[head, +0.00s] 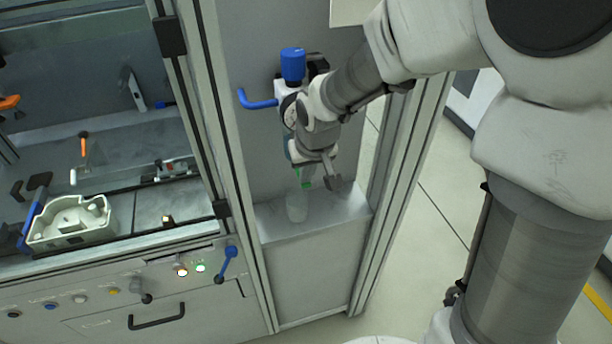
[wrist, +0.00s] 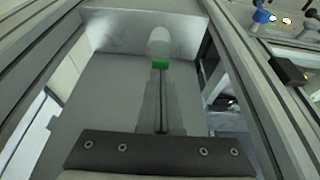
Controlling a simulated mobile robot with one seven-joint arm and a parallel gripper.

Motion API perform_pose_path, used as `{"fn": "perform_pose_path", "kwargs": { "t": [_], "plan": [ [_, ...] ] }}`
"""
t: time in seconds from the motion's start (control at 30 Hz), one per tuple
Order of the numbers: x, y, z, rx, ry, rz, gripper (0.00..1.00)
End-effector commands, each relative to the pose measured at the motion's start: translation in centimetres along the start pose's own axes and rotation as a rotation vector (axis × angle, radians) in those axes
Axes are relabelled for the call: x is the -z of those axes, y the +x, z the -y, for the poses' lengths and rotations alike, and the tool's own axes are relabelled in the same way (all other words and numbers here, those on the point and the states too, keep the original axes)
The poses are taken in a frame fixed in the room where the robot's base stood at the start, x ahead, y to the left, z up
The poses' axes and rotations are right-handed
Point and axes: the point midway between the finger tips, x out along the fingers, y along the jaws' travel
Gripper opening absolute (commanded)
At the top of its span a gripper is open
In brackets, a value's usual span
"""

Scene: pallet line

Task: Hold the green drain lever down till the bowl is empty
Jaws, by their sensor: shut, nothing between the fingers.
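In the wrist view the green lever (wrist: 160,64) is at the tips of my shut, empty fingers (wrist: 160,75). I cannot tell whether they touch it or whether it is pressed down. The bowl (head: 290,150) hangs under the regulator body and is mostly hidden behind my gripper (head: 322,178), so its liquid level cannot be read. A translucent cup (head: 297,206) stands below on the grey ledge, and it also shows in the wrist view (wrist: 158,40).
A blue knob (head: 293,65) tops the regulator, and a blue handle (head: 258,101) sticks out left. Aluminium posts flank the bay. At left is a workstation with a white tray (head: 72,225) and a panel with lit buttons (head: 181,271). The ledge (head: 335,208) right of the cup is clear.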

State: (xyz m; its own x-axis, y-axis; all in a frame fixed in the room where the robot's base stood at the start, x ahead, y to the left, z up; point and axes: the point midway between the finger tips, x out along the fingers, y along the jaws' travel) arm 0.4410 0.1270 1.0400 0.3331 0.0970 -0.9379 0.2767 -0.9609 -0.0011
Motion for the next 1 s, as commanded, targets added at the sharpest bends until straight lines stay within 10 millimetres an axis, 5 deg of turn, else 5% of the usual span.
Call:
{"fn": "perform_pose_path", "kwargs": {
  "t": [0.43,1.0],
  "plan": [
    [-1.6,2.1,0.0,-0.001,0.0,-0.152,0.0],
    [-1.4,1.7,0.0,-0.001,0.0,-0.151,0.0]
  ]
}}
